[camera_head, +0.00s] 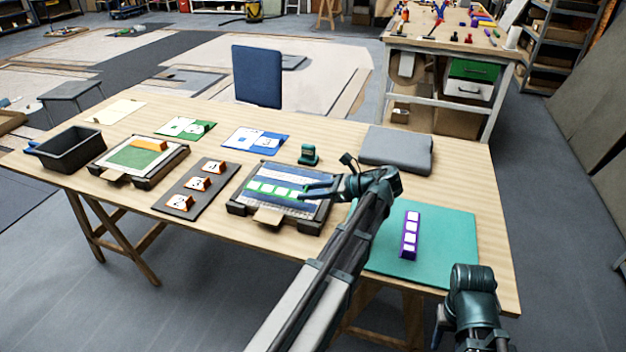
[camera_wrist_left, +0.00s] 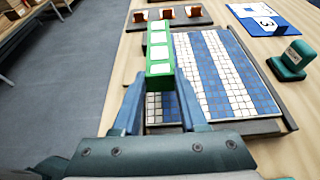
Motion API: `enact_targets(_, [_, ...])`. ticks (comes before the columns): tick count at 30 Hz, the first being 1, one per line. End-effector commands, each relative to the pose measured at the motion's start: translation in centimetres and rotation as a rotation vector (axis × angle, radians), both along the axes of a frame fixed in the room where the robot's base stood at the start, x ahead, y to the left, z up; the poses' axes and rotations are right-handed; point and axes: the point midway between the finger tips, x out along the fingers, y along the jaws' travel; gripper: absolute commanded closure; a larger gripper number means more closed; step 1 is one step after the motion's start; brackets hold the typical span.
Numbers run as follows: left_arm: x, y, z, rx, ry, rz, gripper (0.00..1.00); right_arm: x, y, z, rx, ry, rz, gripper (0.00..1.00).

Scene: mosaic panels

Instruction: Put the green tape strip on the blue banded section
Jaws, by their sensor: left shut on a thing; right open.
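The green tape strip (camera_head: 275,189) with white squares is held at one end in my left gripper (camera_head: 312,190). In the left wrist view the strip (camera_wrist_left: 159,68) points away between the fingers, over the panel's left side. The blue banded section (camera_head: 270,172) is a framed panel of blue and white tile bands; it also shows in the left wrist view (camera_wrist_left: 225,75). The strip covers part of it; I cannot tell whether they touch. My right gripper (camera_head: 472,284) is open and empty at the lower right, its fingertips mostly hidden.
A purple strip (camera_head: 410,236) lies on a teal mat (camera_head: 450,235) at the right. A green stamp-like block (camera_head: 309,155) stands behind the panel. A board with numbered holders (camera_head: 172,201), a green panel (camera_head: 130,158) and a dark bin (camera_head: 70,150) are to the left. A grey pad (camera_head: 395,150) lies behind.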

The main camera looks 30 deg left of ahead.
Motion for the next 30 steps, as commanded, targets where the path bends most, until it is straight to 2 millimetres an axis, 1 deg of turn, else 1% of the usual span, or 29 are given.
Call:
enact_targets(1, [1.6,0.3,-0.2,0.000,0.000,0.000,1.00,0.0,0.0,-0.2,0.000,0.000,0.000,0.50])
enact_targets(9, [8.3,2.1,-0.9,0.000,0.001,0.000,1.00,0.0,0.0,-0.9,0.000,0.000,0.000,0.50])
enact_targets(13, [11.0,2.9,-1.1,0.000,0.001,-0.001,1.00,0.0,0.0,-1.1,0.000,0.000,0.000,0.50])
enact_targets(16, [11.8,3.1,-1.2,0.000,0.001,-0.001,1.00,0.0,0.0,-1.2,0.000,0.000,0.000,0.50])
enact_targets(22, [12.0,3.2,-1.2,0.000,0.001,-0.001,1.00,0.0,0.0,-1.2,0.000,0.000,0.000,0.50])
enact_targets(26, [13.5,3.6,-1.3,0.000,0.001,-0.001,1.00,0.0,0.0,-1.3,0.000,0.000,0.000,0.50])
enact_targets(27, [13.1,3.5,-2.4,0.000,0.001,-0.001,1.00,0.0,0.0,-2.4,0.000,0.000,0.000,0.50])
enact_targets(30, [13.0,3.5,-3.9,0.000,0.001,-0.001,1.00,0.0,0.0,-3.9,0.000,0.000,0.000,0.50])
